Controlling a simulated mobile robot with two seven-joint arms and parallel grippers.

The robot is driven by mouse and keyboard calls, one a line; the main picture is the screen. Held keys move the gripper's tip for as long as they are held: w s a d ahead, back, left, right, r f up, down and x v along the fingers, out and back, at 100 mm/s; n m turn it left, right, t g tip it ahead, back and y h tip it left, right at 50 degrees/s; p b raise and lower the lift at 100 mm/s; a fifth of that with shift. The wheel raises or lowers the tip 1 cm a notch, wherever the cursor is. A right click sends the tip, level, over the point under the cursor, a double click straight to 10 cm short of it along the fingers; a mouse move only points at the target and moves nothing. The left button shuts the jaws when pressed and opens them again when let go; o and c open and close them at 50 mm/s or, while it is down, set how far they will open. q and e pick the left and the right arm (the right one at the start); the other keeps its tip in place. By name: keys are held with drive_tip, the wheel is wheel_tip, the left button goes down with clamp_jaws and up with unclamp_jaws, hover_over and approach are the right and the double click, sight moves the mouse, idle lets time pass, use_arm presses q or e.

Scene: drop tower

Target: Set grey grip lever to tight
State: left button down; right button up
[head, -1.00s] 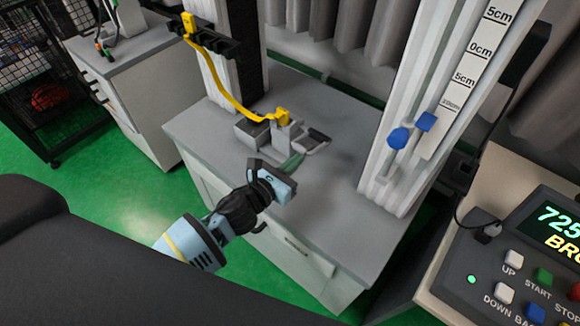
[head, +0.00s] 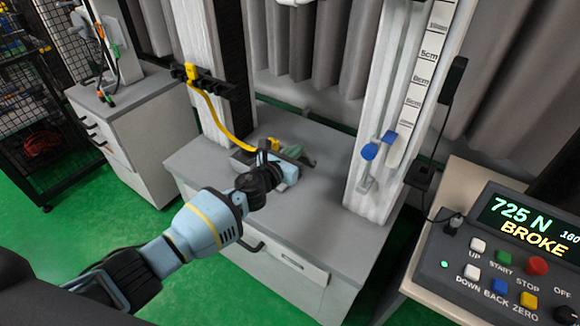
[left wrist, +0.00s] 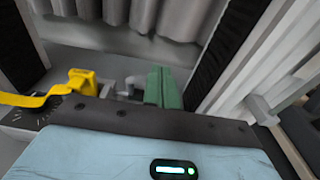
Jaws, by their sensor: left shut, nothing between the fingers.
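The grey grip (head: 242,158) sits on the cabinet top, with the yellow strap's end (head: 272,144) at it. My left gripper (head: 304,161) reaches over the grip from the front, its green fingers shut and empty, and its body hides much of the grip. In the left wrist view the shut green fingers (left wrist: 166,86) stand right of the yellow strap end (left wrist: 76,83). A small grey piece (left wrist: 130,86) shows just left of the fingers, perhaps the lever. I cannot tell the lever's setting or whether the fingers touch it. My right gripper is not in view.
A white upright with a scale (head: 408,100) and blue knobs (head: 370,152) stands right of the grip. A dark upright (head: 225,50) holds the strap's upper end. A control box (head: 505,255) reading "725 N BROKE" is at the right. The cabinet top's front right (head: 330,215) is bare.

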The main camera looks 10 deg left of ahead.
use_arm(q)
drive_tip(key=shift+w+d+r+p, duration=0.15)
drive_tip(key=shift+w+r, duration=0.1)
drive_tip(key=shift+w, duration=0.25)
drive_tip(key=shift+w+d+r+p, duration=0.15)
drive_tip(key=shift+w+r, duration=0.05)
drive_tip(key=shift+w, duration=0.3)
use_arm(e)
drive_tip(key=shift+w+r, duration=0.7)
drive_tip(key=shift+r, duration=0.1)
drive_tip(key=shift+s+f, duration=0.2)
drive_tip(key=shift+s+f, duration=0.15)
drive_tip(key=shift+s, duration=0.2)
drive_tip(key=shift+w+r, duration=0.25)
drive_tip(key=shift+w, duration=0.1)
use_arm(q)
drive_tip(key=shift+a+f, duration=0.1)
